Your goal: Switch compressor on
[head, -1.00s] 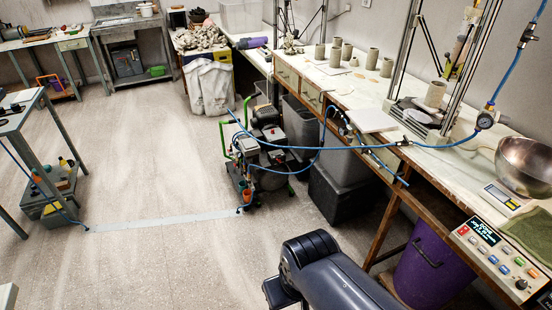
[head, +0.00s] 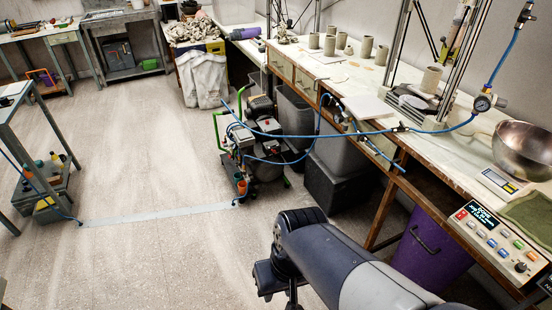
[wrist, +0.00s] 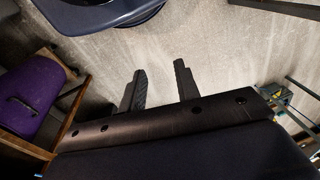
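The compressor (head: 264,150) stands on the floor beside the long bench in the head view. It has a green frame, grey and black bodies and blue hoses. A small red part (head: 268,122) shows near its top; I cannot tell if it is the switch or what position it is in. My arm reaches in from the bottom right of the head view, nearer the camera than the compressor and apart from it. My gripper (wrist: 160,68) shows in the wrist view with its two dark fingers apart and only bare floor between them. The compressor is not recognisable in the wrist view.
A blue hose (head: 350,136) hangs from the bench to the compressor. Dark bins (head: 333,187) stand right of it, under the bench (head: 377,190). A purple bin (head: 424,255) is near my arm. A pale strip (head: 160,215) crosses the floor.

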